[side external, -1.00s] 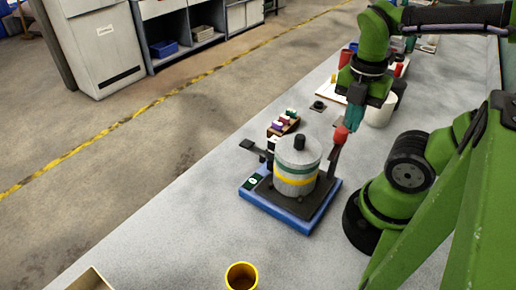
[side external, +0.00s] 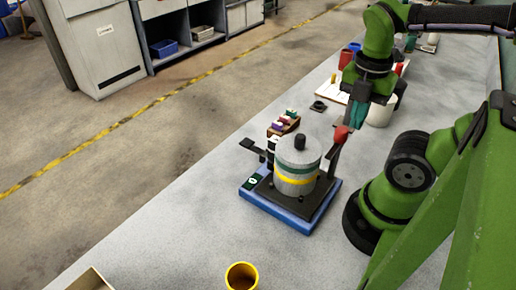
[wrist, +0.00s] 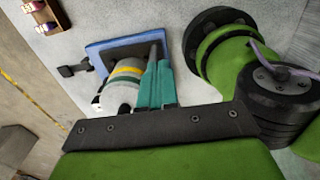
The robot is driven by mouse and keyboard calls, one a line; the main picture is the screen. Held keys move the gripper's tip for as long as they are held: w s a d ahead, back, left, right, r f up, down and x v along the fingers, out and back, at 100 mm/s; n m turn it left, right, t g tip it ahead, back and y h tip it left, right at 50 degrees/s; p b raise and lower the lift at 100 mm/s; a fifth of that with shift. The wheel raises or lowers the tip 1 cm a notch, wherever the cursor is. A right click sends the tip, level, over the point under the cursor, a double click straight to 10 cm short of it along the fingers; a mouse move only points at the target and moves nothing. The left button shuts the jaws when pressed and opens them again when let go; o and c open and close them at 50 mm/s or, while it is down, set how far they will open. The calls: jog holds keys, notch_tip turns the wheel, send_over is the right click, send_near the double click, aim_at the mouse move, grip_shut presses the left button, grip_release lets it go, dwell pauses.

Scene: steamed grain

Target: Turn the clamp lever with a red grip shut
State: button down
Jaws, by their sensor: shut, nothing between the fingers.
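The clamp lever is a dark upright bar (side external: 333,161) topped by a red grip (side external: 341,134). It stands at the right of a grey cylindrical vessel (side external: 296,177) with green and yellow bands, on a dark plate over a blue base (side external: 309,228). My gripper (side external: 356,118) has teal fingers, shut and empty, just above and right of the red grip. I cannot tell whether they touch it. In the wrist view the fingers (wrist: 157,82) are together beside the vessel (wrist: 124,82); a dark bar shows past their tips, and the red grip is hidden.
A second dark lever (side external: 252,147) sticks out left of the vessel. A small rack of coloured items (side external: 285,123) stands behind it. A yellow cup (side external: 241,276) is at the front, a white container (side external: 381,112) behind my gripper. The bench between cup and blue base is clear.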

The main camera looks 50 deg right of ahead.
jog(key=shift+r, duration=2.8)
jog(key=shift+w, duration=0.1)
notch_tip(320, 180, down, 6)
jog(key=w, duration=0.2)
